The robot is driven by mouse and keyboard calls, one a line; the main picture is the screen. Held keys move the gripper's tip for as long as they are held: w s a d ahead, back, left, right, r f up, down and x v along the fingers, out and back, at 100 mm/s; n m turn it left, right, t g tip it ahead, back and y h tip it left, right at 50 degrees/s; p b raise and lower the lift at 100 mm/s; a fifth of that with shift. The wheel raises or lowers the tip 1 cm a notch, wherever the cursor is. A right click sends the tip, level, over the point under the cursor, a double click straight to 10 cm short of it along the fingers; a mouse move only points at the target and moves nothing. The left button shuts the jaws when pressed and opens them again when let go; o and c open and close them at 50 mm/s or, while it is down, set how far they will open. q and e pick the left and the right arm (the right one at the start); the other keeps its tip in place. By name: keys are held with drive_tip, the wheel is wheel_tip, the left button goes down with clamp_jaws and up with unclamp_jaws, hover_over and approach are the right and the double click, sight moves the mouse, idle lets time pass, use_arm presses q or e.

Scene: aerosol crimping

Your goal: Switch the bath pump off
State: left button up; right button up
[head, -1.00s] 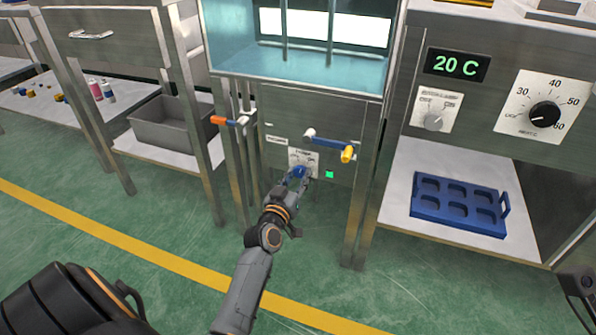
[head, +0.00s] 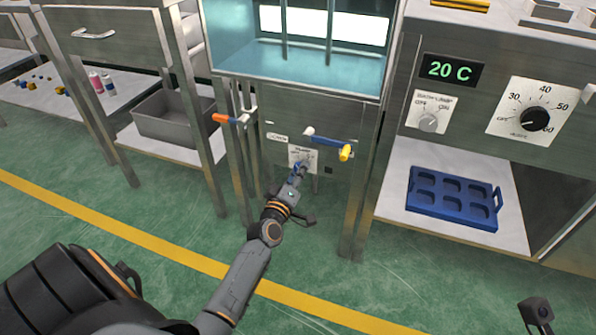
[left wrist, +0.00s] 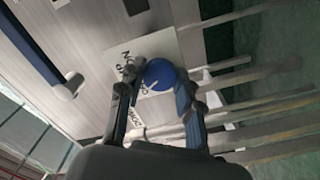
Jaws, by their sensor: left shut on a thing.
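The pump switch is a blue knob on a white plate (head: 308,153) on the steel panel below the bath. In the left wrist view the blue knob (left wrist: 163,73) sits between my two fingertips, and a white mark shows on its face. My left gripper (head: 299,168) is shut on the knob, with a finger on either side (left wrist: 158,82). The small square lamp (head: 329,170) right of the plate is dark. The lettering around the knob is partly hidden by my fingers and hard to read.
The glass-fronted bath (head: 270,65) stands above. Right are a heater dial (head: 534,118) and a blue tray (head: 452,199).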

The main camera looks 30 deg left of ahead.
idle(0.5)
use_arm(q)
drive_tip(key=o, duration=1.2)
drive_tip(key=shift+a, duration=0.1)
drive_tip(key=shift+c, duration=0.2)
drive_tip(key=shift+s, duration=0.1)
drive_tip(key=v, duration=1.2)
